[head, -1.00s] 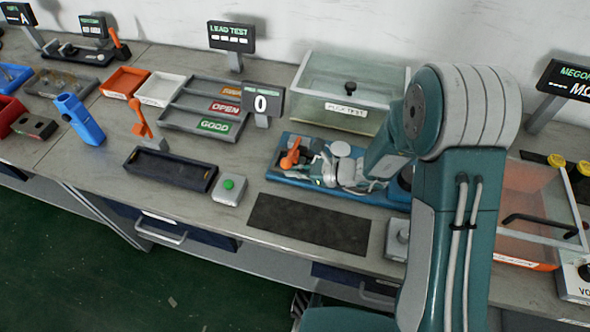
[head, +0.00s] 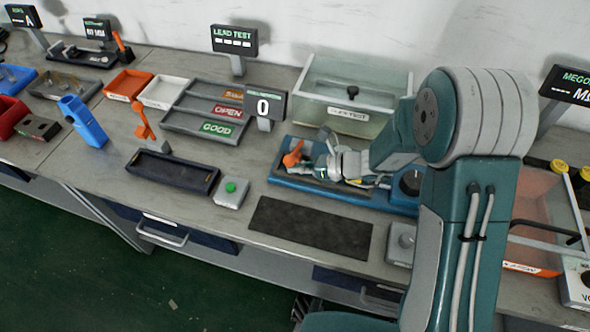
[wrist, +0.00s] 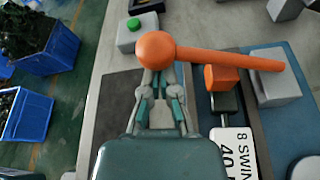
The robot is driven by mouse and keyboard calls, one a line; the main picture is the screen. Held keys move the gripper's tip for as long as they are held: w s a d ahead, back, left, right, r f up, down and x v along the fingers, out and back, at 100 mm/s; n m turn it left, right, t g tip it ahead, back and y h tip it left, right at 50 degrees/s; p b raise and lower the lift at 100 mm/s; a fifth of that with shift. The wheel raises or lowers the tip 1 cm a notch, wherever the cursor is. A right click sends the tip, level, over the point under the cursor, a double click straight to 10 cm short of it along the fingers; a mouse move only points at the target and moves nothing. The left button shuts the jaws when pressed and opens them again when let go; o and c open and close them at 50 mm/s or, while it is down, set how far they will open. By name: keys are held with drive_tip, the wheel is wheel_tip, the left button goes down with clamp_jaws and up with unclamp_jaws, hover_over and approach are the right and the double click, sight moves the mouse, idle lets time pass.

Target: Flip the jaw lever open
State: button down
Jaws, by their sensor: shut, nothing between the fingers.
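The orange jaw lever (head: 292,156) stands at the left end of a blue fixture (head: 345,196) on the bench. In the wrist view the lever (wrist: 230,60) lies across the picture, with its ball knob (wrist: 155,49) at the left end, in front of the fingertips. My gripper (wrist: 157,75) is shut and holds nothing. Its tips come right up to the knob and are partly hidden by it; I cannot tell whether they touch. In the head view my gripper (head: 320,165) is low over the fixture, just right of the lever.
An orange block (wrist: 221,78) and a white label plate (wrist: 234,150) sit close to the right of my gripper. A clear tank (head: 350,95) stands behind the fixture. A dark mat (head: 310,228) lies bare in front. A green-button box (head: 232,192) is at the left.

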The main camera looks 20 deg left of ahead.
drive_tip(key=shift+w+r, duration=0.2)
drive_tip(key=shift+r, duration=0.25)
drive_tip(key=w+r+m+g+y, duration=0.1)
drive_tip(key=w+r+m+g, duration=0.3)
drive_tip(key=w+r+m, duration=0.3)
drive_tip(key=shift+w+r+m+y, duration=0.15)
drive_tip(key=shift+w+m+y, duration=0.25)
drive_tip(key=shift+w+m, duration=0.75)
drive_tip(key=shift+w+n, duration=0.25)
drive_tip(key=v, duration=1.2)
drive_tip(key=shift+w, duration=0.15)
drive_tip(key=shift+a, duration=0.1)
